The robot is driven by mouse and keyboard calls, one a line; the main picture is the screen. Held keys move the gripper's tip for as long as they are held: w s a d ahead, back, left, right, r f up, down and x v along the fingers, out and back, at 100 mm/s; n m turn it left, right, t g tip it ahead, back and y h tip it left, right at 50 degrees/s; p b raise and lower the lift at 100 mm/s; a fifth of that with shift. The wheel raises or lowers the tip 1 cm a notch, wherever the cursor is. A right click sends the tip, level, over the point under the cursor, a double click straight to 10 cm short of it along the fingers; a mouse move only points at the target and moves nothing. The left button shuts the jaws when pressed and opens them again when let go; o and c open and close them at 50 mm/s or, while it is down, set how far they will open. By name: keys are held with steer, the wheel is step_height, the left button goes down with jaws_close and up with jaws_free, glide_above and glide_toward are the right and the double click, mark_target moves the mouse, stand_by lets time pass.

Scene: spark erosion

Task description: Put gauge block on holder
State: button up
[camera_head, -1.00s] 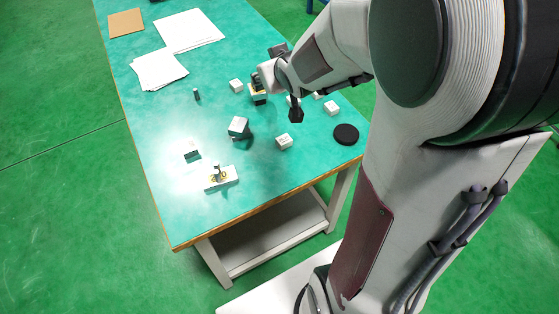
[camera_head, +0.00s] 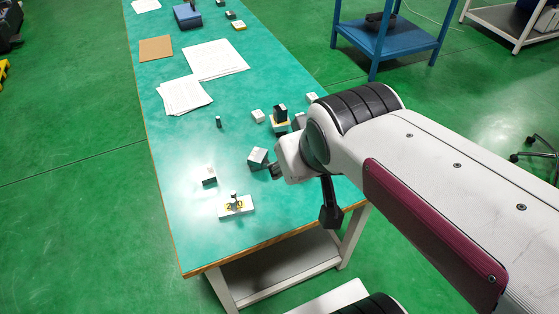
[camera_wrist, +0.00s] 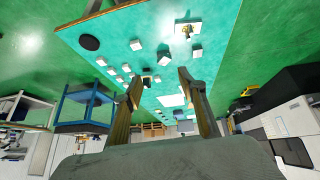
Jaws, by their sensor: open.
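A white plate with yellow and dark markings and a small upright post (camera_head: 237,207), perhaps the holder, lies near the table's front edge. It also shows at the top of the wrist view (camera_wrist: 181,23). I cannot tell for certain which block is the gauge block. A small white and dark block (camera_head: 209,175) lies behind the plate, and a larger white and dark block (camera_head: 258,157) is to its right. My gripper (camera_wrist: 160,76) is open and empty above the table, its two fingers apart. In the head view my arm hides part of the table.
Several small white blocks stand on the green table, one beside a dark block on a yellowish base (camera_head: 281,116). A small dark cylinder (camera_head: 218,121), white papers (camera_head: 216,59) and a brown sheet (camera_head: 155,49) lie farther back. The wrist view shows a black disc (camera_wrist: 90,43).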

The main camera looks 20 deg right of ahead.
steer(key=s+a+g+y, duration=0.1)
steer(key=s+a, duration=0.2)
steer(key=s, duration=0.3)
steer(key=shift+s, duration=0.4)
stand_by(0.9)
